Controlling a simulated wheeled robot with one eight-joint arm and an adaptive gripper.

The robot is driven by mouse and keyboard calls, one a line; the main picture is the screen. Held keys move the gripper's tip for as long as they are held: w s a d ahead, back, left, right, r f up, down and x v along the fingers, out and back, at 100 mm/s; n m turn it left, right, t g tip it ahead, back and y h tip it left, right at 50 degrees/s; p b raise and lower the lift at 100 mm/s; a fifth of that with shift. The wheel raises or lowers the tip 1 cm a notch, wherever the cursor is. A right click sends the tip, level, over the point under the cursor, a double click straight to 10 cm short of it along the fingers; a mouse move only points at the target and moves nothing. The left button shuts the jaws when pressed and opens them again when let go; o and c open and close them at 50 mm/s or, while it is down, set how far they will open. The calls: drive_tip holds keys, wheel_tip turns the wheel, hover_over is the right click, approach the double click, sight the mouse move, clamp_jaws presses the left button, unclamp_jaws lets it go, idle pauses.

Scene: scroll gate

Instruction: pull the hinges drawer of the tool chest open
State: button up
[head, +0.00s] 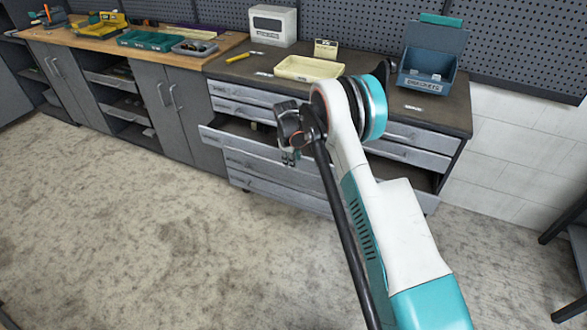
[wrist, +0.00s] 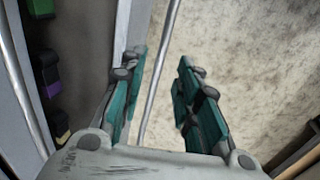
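The grey tool chest (head: 435,112) stands against the back wall with several drawers. One drawer (head: 240,145) in its upper middle is pulled out, leaving a dark opening above its front; its label is too small to read. My gripper (head: 290,157) is at this drawer's front, and my arm hides part of the chest. In the wrist view my gripper (wrist: 161,62) has its two teal fingers apart. A long thin handle bar (wrist: 164,55) runs between them, nearer the left finger, with a visible gap on the right. The drawer front (wrist: 124,40) is left of the bar.
Green, purple and yellow items (wrist: 43,80) lie inside the drawer in the wrist view. A cream tray (head: 308,69) and a blue bin (head: 427,72) stand on the chest. A wooden workbench (head: 150,52) adjoins at left. The floor (head: 130,220) in front is clear.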

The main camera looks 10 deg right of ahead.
drive_tip(key=shift+w+d+f+b, duration=0.15)
drive_tip(key=shift+f+b, duration=0.15)
drive_tip(key=shift+f, duration=0.7)
drive_tip(key=shift+w+d+f+b, duration=0.15)
drive_tip(key=shift+f+b, duration=0.1)
drive_tip(key=shift+f, duration=0.75)
drive_tip(key=shift+c, duration=0.2)
drive_tip(key=shift+a, duration=0.1)
clamp_jaws()
